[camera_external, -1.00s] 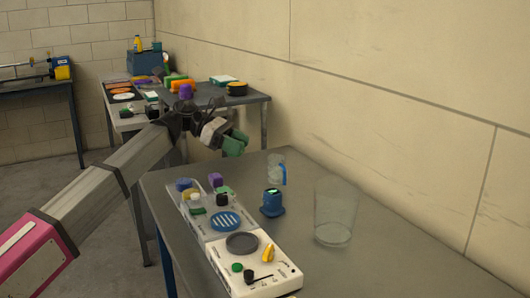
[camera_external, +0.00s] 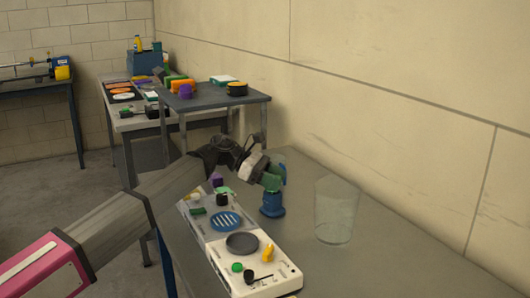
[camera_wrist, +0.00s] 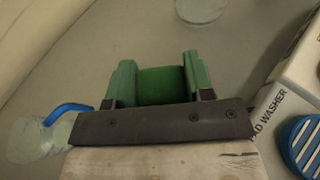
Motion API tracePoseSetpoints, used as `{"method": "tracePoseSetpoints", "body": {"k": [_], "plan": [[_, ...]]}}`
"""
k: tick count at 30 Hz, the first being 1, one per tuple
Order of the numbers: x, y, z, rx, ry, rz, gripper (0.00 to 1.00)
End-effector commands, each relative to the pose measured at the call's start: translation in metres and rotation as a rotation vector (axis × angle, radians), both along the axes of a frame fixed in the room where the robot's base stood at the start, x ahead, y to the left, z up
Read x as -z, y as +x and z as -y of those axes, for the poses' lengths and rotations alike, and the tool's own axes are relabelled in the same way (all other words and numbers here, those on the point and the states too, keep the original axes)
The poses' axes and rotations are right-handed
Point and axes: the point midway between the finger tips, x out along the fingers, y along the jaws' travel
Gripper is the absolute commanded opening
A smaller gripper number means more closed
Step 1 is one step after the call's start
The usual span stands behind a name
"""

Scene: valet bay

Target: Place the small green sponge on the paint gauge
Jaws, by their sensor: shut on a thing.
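The small green sponge (camera_wrist: 162,86) sits between the two green fingers of my gripper (camera_wrist: 160,72) in the wrist view. My gripper is shut on it. In the external view my gripper (camera_external: 272,183) hangs just above or in front of a squat blue device (camera_external: 272,208), which looks like the paint gauge. The gripper covers the device's top there, and I cannot tell whether the sponge touches it. The device is hidden in the wrist view.
A white pad washer unit (camera_external: 262,283) with a blue slotted disc (camera_external: 226,221) stands left and in front. A clear bin (camera_external: 335,212) stands to the right. A clear bottle with a blue handle (camera_wrist: 68,112) is close by. Bare table lies beyond the bin.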

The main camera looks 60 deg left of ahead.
Motion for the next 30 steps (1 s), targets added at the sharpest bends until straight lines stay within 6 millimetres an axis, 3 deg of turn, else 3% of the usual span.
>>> {"method": "tracePoseSetpoints", "body": {"k": [13,14,15,16,26,30], "plan": [[0.011,0.0,0.0,0.0,0.0,0.0,0.26],[0.01,0.0,0.0,0.0,0.0,0.0,0.58],[0.01,0.0,0.0,0.0,0.001,0.001,0.71],[0.01,0.0,0.0,0.0,0.001,0.001,0.74],[0.007,0.0,0.0,0.0,0.001,0.001,0.74],[0.001,-0.01,-0.01,-0.002,0.001,0.001,0.74]]}}
